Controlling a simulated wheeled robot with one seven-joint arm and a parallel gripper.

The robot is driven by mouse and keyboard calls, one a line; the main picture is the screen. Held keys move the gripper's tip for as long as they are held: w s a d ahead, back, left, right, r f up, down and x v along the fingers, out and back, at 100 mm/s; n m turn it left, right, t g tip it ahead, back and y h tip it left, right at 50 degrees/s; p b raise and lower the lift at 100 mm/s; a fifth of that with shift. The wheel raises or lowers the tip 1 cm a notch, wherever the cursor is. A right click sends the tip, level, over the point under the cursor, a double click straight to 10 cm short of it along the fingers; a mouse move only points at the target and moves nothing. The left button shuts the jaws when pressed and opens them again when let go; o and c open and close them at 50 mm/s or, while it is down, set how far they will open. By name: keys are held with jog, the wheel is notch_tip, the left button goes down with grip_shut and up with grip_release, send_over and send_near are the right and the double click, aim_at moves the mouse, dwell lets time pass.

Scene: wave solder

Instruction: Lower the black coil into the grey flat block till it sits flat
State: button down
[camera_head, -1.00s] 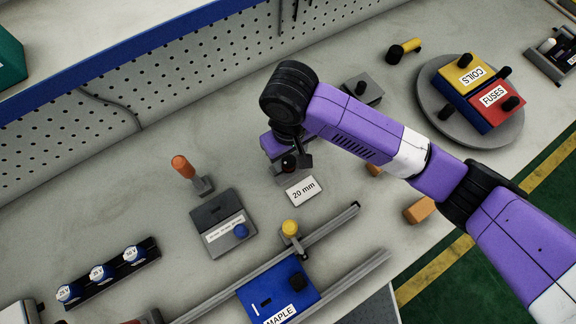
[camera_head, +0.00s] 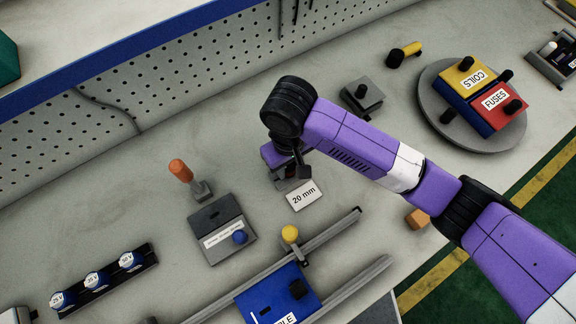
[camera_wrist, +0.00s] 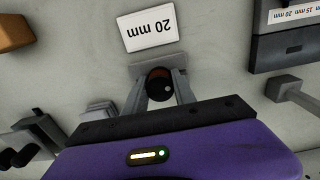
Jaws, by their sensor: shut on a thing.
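My gripper (camera_wrist: 160,88) is shut on a dark, round-topped thing, which I take to be the black coil (camera_wrist: 159,84); a dull red patch shows on it. A grey flat block (camera_wrist: 146,71) lies just beyond the fingertips, beside the "20 mm" card (camera_wrist: 150,27). In the head view my gripper (camera_head: 290,172) is low over the bench behind the card (camera_head: 304,196), and my wrist hides most of the block and coil. I cannot tell whether the coil touches the block or sits in it.
Left of my gripper stand an orange-handled tool (camera_head: 181,170) and a grey box (camera_head: 221,215). Rails with a blue board (camera_head: 270,300) lie in front. A turntable (camera_head: 440,120) with bins and another grey block (camera_head: 373,103) are at the right. The pegboard (camera_head: 180,90) rises behind.

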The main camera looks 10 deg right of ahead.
jog(key=shift+r+p, duration=1.15)
jog(key=shift+p, duration=0.05)
jog(key=shift+r+p, duration=2.35)
